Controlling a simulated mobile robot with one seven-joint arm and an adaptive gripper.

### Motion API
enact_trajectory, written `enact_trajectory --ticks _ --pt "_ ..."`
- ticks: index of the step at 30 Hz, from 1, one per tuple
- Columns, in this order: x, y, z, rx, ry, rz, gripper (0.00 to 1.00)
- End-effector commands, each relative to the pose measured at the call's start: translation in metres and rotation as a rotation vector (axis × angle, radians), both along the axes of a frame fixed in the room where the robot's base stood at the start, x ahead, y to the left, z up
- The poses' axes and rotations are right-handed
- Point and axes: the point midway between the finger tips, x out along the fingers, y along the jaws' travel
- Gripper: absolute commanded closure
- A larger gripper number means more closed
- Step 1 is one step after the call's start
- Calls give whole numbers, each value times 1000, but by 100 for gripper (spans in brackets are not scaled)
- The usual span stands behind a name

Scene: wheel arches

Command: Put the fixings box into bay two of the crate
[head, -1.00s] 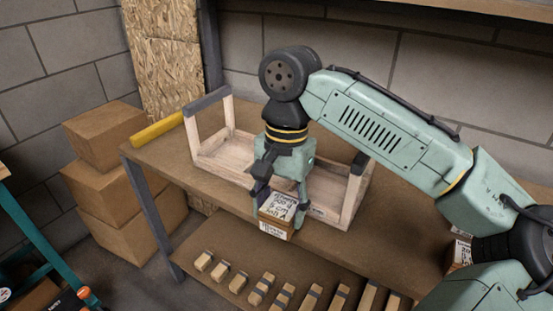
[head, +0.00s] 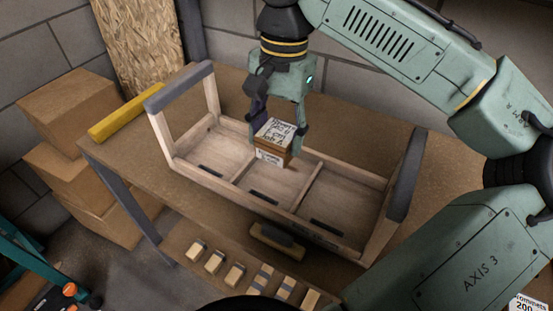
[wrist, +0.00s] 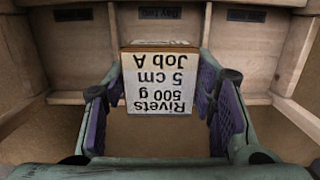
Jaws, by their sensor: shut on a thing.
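The fixings box (head: 273,142), a small brown carton with a white label, is held by my gripper (head: 278,122). In the wrist view the box (wrist: 160,80) reads upside down "Rivets 500 g 5 cm Job A", with a finger on each side. The box hangs upright above the open wooden crate (head: 180,172), toward the far long side of its middle bay. The crate has three bays in a row, each with a dark label on the near wall. The bays look empty. In the wrist view the crate's middle bay (wrist: 185,30) lies behind the box.
The crate stands on a brown workbench (head: 120,150). Upright grey-topped handles (head: 405,175) rise at both crate ends. A yellow bar (head: 130,117) lies at the bench's left. Several wooden blocks (head: 235,274) sit on a lower shelf. Cardboard boxes (head: 75,110) are stacked at left.

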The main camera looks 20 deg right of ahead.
Motion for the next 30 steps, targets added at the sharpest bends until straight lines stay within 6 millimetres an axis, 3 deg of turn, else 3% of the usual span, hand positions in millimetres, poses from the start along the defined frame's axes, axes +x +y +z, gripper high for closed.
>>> enact_trajectory --ticks 4,18,28,29,30 --pt "0 0 -24 0 0 -1 100" --pt "0 0 -71 0 -1 -1 100" --pt "1 0 -75 1 -2 -1 100" --pt "0 0 -75 0 -1 -1 48" --pt "0 0 -75 0 -1 -1 45"
